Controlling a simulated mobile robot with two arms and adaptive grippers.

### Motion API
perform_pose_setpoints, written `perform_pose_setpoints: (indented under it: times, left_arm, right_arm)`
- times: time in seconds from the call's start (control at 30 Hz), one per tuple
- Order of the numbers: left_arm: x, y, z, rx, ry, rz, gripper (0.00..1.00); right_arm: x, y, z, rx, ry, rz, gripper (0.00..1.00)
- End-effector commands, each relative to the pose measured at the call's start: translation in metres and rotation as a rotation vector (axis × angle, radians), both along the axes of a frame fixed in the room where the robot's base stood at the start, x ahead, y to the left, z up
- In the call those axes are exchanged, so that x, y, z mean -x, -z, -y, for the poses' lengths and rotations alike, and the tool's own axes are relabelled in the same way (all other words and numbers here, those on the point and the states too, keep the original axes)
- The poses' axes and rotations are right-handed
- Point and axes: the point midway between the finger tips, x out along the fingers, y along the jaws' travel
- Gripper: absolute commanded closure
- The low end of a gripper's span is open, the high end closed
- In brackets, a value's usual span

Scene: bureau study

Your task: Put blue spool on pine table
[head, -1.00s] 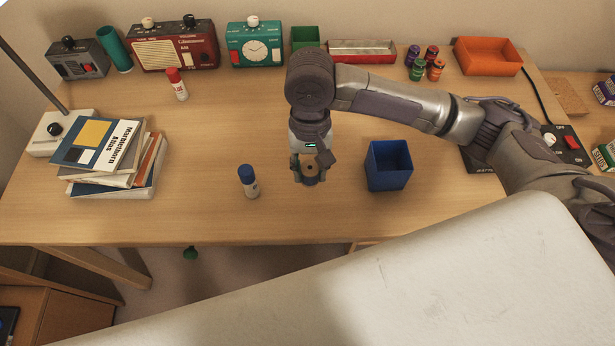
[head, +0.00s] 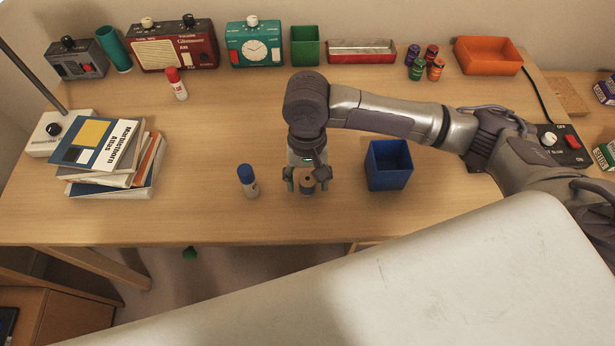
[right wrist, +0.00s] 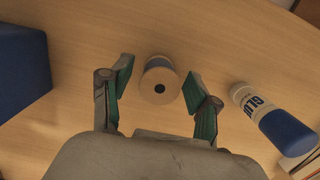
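The blue spool (head: 307,185), with a tan top and a dark centre hole, stands upright on the light wood table (head: 215,215), near its front edge. In the right wrist view the spool (right wrist: 159,82) sits between the spread fingers, with a gap visible on each side. My right gripper (head: 306,182) points down over the spool and is open around it. It also shows in the right wrist view (right wrist: 160,90). Part of the spool is hidden by the gripper in the head view. My left gripper is not in view.
A blue-capped glue stick (head: 248,181) stands close left of my right gripper, and a blue open bin (head: 389,165) close right. A book stack (head: 112,165) is at left. Radios, a clock, small spools (head: 426,62) and an orange tray (head: 487,56) line the back. Mid-table is mostly clear.

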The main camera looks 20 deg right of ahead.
Motion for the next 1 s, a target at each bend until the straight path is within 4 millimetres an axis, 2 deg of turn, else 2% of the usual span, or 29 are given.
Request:
perform_pose_setpoints:
  times: [0.27, 0.37, 0.8, 1.0]
  left_arm:
    - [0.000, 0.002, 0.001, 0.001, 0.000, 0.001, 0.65]
    - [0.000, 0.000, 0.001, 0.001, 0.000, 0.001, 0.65]
    - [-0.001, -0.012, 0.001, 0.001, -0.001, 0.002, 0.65]
    - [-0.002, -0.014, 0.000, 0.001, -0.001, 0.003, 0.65]
  right_arm:
    - [0.000, -0.001, 0.000, -0.001, -0.001, 0.001, 0.38]
    - [-0.001, -0.011, 0.000, -0.003, -0.002, 0.002, 0.38]
    - [-0.012, -0.099, 0.002, -0.002, -0.002, 0.003, 0.38]
    - [-0.014, -0.119, 0.003, -0.001, 0.000, 0.000, 0.38]
